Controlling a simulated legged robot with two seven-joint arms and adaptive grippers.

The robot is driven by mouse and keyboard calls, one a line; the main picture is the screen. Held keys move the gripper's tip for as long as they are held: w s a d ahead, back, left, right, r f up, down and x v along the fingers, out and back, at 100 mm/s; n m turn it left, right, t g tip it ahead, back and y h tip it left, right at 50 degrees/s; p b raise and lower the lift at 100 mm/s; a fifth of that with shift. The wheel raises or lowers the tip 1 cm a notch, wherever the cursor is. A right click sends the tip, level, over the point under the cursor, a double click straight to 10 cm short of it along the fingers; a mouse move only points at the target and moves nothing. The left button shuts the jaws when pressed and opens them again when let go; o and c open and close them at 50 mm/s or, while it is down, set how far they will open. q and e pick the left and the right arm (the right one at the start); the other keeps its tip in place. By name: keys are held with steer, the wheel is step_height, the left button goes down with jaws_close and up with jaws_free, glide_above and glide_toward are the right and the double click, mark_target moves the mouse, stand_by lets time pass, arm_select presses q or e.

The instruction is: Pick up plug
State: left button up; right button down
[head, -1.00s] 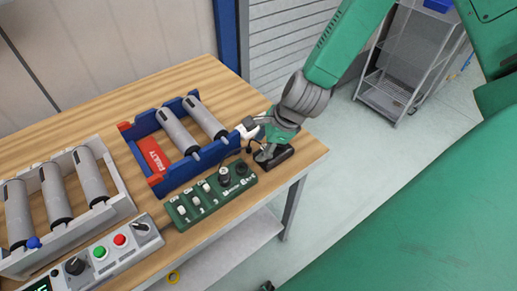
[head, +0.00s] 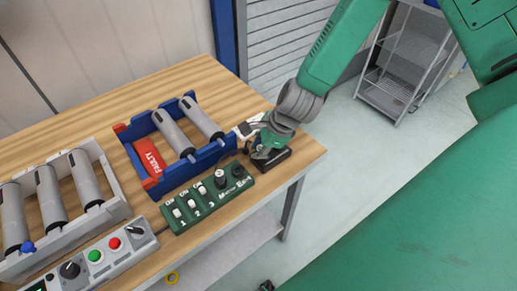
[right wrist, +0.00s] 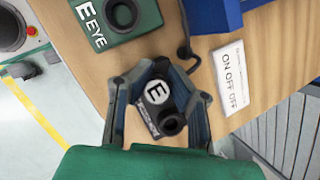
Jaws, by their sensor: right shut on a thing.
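The plug (right wrist: 158,97) is a dark piece with a white round label marked E and a black round end, seen in the right wrist view. My right gripper (right wrist: 162,88) is shut on it, one finger on each side. In the head view my right gripper (head: 262,146) is low at the table's right end, beside a dark block (head: 277,160); the plug itself is mostly hidden there. A dark cable (right wrist: 185,50) runs near the plug. My left gripper is not in view.
A green switch box (head: 207,199) lies left of my gripper. Behind it is a blue tote (head: 212,158) with grey cylinders and a red FAULTY plate (head: 150,158). A white ON OFF OFF card (right wrist: 231,78) lies near the plug. A grey tote (head: 110,214) and button panel (head: 110,257) stand left.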

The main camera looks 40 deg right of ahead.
mark_target(260, 146)
steer(key=shift+s+d+f, duration=0.1)
steer(key=shift+d+f, duration=0.05)
steer(key=shift+d, duration=0.55)
steer(key=shift+a+r, duration=0.15)
steer(key=shift+r, duration=0.1)
step_height(260, 146, up, 9)
steer(key=shift+f, duration=0.1)
steer(key=shift+r, duration=0.3)
steer(key=shift+a+r, duration=0.1)
steer(key=shift+a, duration=0.05)
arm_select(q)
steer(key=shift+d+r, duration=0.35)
arm_select(e)
steer(key=shift+a, duration=0.1)
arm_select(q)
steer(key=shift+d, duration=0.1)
